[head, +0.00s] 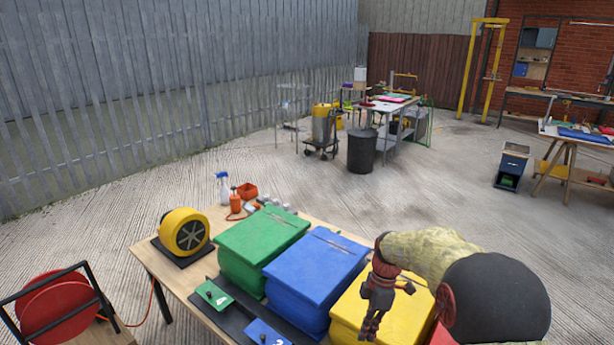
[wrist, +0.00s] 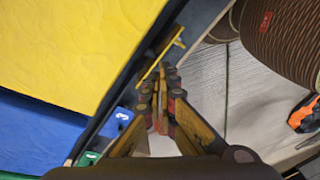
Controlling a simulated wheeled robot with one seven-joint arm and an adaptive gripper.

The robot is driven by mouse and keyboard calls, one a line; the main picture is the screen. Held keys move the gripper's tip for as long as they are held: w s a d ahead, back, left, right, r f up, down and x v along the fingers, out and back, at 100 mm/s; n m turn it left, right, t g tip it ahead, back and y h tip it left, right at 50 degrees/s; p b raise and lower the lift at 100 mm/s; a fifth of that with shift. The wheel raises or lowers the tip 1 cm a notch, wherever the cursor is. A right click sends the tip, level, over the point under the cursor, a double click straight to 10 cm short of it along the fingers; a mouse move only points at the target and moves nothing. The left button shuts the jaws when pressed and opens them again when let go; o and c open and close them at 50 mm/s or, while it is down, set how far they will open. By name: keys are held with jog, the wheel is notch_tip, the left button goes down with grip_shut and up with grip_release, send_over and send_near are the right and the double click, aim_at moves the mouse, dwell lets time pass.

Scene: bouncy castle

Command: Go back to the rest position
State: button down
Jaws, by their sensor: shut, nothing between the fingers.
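My gripper (head: 372,325) hangs from my arm in front of the yellow box (head: 350,312) in the head view. It points downward, and its fingers are together with nothing seen between them. In the wrist view my gripper (wrist: 164,85) shows its fingers closed in the middle, beside the edge of the yellow box (wrist: 75,45). My arm crosses the lower right of the head view and hides part of the yellow box. I cannot tell how far the fingertips are from the table.
A blue box (head: 315,270) and a green box (head: 262,238) stand left of the yellow one on the wooden table (head: 147,253). A yellow blower (head: 184,232) sits at the left. A brown ribbed thing (wrist: 285,40) lies right in the wrist view.

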jog(key=s+d+r+m+t+h, duration=0.1)
jog(key=s+r+m+t, duration=0.2)
jog(key=s+r+m, duration=0.6)
jog(key=s+d+r+m+t, duration=0.1)
jog(key=s+r+m+t, duration=0.3)
jog(key=s+r+m, duration=0.5)
jog(key=s+r, duration=0.4)
jog(key=s, duration=0.5)
jog(key=shift+s+r+t+h, duration=0.15)
jog(key=shift+s+t+h, duration=0.15)
jog(key=shift+h, duration=0.1)
jog(key=shift+d, duration=0.2)
